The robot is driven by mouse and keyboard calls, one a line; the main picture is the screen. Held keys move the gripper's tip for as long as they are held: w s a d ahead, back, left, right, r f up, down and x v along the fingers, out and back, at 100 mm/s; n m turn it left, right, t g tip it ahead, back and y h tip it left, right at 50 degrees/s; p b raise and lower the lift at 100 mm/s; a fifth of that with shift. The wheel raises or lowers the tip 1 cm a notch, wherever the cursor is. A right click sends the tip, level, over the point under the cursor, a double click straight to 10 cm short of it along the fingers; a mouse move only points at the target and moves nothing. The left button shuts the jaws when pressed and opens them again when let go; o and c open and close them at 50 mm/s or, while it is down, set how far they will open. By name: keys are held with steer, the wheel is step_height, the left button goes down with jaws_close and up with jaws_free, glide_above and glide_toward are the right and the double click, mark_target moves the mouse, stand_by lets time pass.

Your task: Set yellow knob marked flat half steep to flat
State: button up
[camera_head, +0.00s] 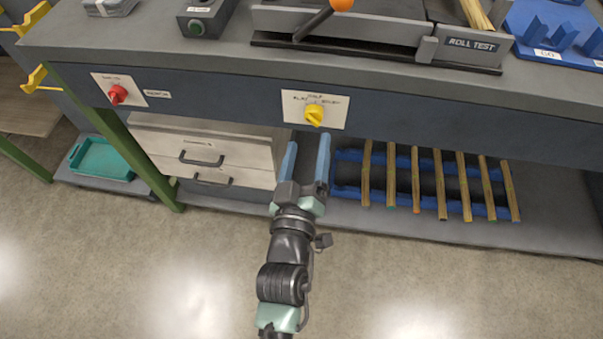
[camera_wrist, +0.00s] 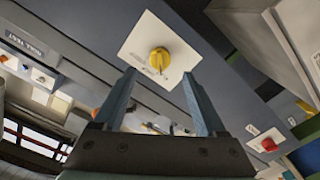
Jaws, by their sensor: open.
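The yellow knob (camera_head: 314,114) sits on a white plate (camera_head: 296,112) on the bench's dark front panel. The plate carries small lettering for flat, half and steep, hard to read here. The knob's exact pointing is too small to tell. My gripper (camera_head: 308,139) is open and empty, just below and in front of the plate, with its blue fingers apart. In the wrist view the yellow knob (camera_wrist: 159,59) shows beyond and between the two fingertips (camera_wrist: 157,74), apart from them.
A red knob (camera_head: 118,94) on another plate is farther left on the same panel. Drawers (camera_head: 205,150) stand below the bench. A blue rack (camera_head: 380,168) with several wooden rods is on the lower shelf at right. The roll test fixture (camera_head: 470,45) is on top.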

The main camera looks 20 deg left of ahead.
steer(key=v, duration=0.6)
steer(key=shift+s, duration=0.2)
